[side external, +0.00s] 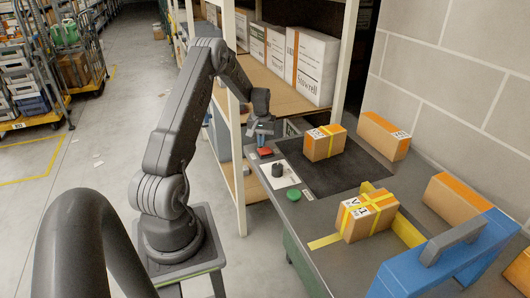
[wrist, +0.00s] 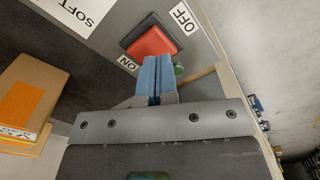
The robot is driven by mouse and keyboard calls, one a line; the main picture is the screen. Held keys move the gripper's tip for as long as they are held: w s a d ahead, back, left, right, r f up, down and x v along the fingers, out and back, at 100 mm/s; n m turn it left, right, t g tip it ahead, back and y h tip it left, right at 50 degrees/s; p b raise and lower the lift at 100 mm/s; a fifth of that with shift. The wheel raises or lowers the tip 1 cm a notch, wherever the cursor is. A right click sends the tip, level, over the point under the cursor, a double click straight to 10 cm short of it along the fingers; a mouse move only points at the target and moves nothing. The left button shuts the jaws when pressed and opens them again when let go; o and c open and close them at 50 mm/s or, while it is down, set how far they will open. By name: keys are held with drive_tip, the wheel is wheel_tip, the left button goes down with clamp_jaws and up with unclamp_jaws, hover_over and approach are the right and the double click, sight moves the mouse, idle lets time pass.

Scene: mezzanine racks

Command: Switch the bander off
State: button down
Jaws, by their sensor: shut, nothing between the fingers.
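The bander's red rocker switch (wrist: 152,40) sits in a dark frame, with an OFF label (wrist: 184,17) at one end and an ON label (wrist: 127,64) at the other. In the side view the switch (side external: 265,152) is near the left edge of the grey bench (side external: 318,222). My gripper (wrist: 158,62) is shut and empty, its blue fingertips close to the switch near its ON end. In the side view my gripper (side external: 262,139) is just above the switch. I cannot tell whether the tips touch it, nor which way the rocker is tilted.
A black knob (side external: 278,170) on a white plate and a green button (side external: 293,195) lie nearer the camera. Cartons (side external: 323,146) and a yellow-strapped carton (side external: 368,217) stand on the bench. The bander's blue arch (side external: 445,258) is at right; a rack post (side external: 237,150) stands close by.

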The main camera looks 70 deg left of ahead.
sight(263, 151)
drive_tip(key=shift+r, duration=2.2)
drive_tip(key=shift+w+d+r, duration=0.15)
drive_tip(key=shift+d+r, duration=0.05)
drive_tip(key=w+d+r+m+t+y, duration=0.1)
drive_tip(key=d+r+m, duration=0.2)
drive_tip(key=d+r, duration=0.65)
drive_tip(key=w+d+r+m+t, duration=0.1)
drive_tip(key=d+r+m, duration=0.1)
drive_tip(key=d+r, duration=0.75)
drive_tip(key=s+d+r+m+t, duration=0.1)
drive_tip(key=s+d+m, duration=0.2)
drive_tip(key=s+d, duration=0.5)
drive_tip(key=s+d+m+t+h, duration=0.1)
drive_tip(key=s+d+m, duration=0.3)
drive_tip(key=s+d, duration=0.4)
drive_tip(key=d+t, duration=0.1)
drive_tip(key=d, duration=0.6)
drive_tip(key=shift+s+r+t, duration=0.3)
drive_tip(key=shift+s+r, duration=0.05)
